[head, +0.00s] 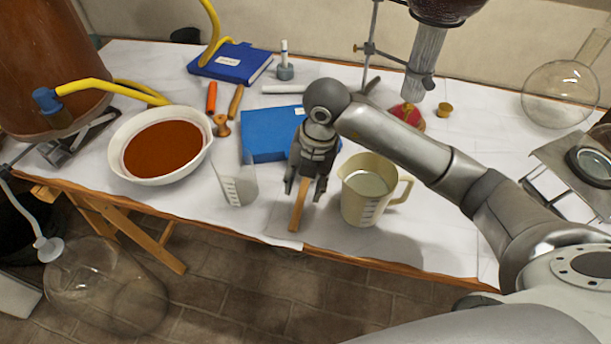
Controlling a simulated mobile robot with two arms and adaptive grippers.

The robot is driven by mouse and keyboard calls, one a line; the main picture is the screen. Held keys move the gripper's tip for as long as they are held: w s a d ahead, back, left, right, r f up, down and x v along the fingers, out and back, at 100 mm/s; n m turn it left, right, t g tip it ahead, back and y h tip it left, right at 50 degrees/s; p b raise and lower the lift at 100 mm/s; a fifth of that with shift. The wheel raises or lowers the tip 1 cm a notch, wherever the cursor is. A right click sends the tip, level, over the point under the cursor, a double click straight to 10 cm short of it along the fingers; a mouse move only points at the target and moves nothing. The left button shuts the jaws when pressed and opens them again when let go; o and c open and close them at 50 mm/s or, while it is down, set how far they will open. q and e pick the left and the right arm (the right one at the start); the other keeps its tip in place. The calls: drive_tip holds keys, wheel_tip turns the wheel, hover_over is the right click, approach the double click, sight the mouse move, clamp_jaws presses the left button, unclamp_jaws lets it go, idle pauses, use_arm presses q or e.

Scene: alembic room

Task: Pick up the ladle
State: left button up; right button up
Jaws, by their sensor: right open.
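My right gripper (304,188) reaches over the front part of the table, pointing down, with its two fingers apart. A light wooden handle-like piece (297,212) shows between and below the fingers, close to the table's front edge. Its upper part is hidden by the gripper, so I cannot tell for sure that it is the ladle. I cannot tell whether the fingers touch it. No ladle bowl is clearly visible. My left gripper is not in view.
A cream measuring jug (367,205) stands close right of the gripper, and a clear beaker (236,180) stands left. A blue book (268,140) lies behind. A white bowl of reddish-brown contents (127,177) is further left. The table's front edge (330,253) is near.

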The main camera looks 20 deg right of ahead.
sight(300, 202)
drive_tip(key=shift+w+a+f, duration=0.1)
drive_tip(key=shift+a+f, duration=0.05)
drive_tip(key=shift+f, duration=1.15)
drive_tip(key=f, duration=0.3)
drive_tip(key=f+p, duration=0.1)
drive_tip(key=shift+a+f, duration=0.15)
drive_tip(key=shift+a, duration=0.2)
drive_tip(key=shift+w+f, duration=0.1)
drive_tip(key=shift+f, duration=0.05)
drive_tip(key=shift+c, duration=0.7)
drive_tip(key=c, duration=0.5)
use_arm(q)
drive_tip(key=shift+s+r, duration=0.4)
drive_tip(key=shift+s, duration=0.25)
use_arm(e)
clamp_jaws()
